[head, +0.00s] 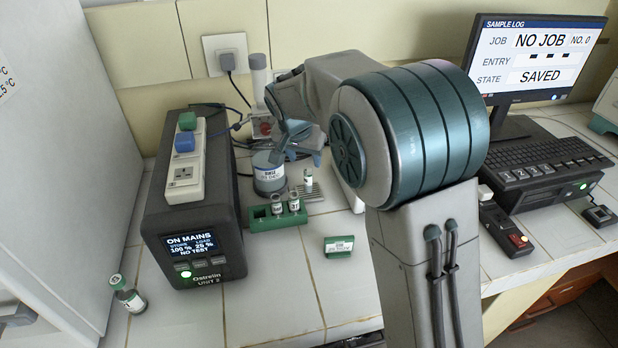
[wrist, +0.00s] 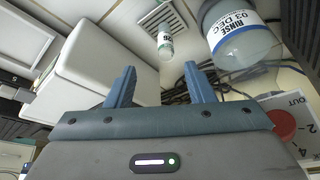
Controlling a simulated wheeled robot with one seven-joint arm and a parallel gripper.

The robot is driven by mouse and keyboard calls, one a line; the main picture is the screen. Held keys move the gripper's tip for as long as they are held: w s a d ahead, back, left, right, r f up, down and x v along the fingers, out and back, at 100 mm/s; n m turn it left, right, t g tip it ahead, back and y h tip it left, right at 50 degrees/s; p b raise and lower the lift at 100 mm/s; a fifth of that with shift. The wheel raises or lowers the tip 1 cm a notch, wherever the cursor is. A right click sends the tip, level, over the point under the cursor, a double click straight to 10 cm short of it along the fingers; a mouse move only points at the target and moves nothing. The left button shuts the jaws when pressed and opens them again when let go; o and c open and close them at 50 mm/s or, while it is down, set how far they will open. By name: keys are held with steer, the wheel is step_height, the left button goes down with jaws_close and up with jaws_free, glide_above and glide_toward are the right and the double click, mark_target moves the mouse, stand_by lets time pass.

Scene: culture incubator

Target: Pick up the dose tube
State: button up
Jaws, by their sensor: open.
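A small clear tube with a white label (head: 308,181) stands on a slotted drain grate (head: 313,195), just beyond the green rack. It also shows in the wrist view (wrist: 165,44), beyond my fingertips and roughly between them. Two more capped, labelled tubes (head: 278,208) sit in the green rack (head: 262,222). Which tube is the dose tube I cannot tell, as their labels are too small to read. My gripper (wrist: 162,80) is open and empty. In the head view my gripper (head: 296,142) is above and behind the rinse bottle, partly hidden by my arm.
A rinse bottle (head: 269,178) stands left of the grate. A black power unit (head: 195,225) with a socket strip is further left. A green-capped vial (head: 128,294) stands front left. A green labelled block (head: 338,246) lies on open tile. A white box (wrist: 105,75) is beside the grate.

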mark_target(309, 179)
steer(key=x, duration=0.6)
steer(key=p+x, duration=0.1)
steer(key=x, duration=0.2)
steer(key=shift+w+a+r, duration=0.1)
steer(key=shift+w+a, duration=0.2)
steer(key=shift+a, duration=0.05)
steer(key=shift+p+x, duration=0.75)
steer(key=shift+x, duration=1.9)
steer(key=shift+w+r, duration=0.1)
jaws_close()
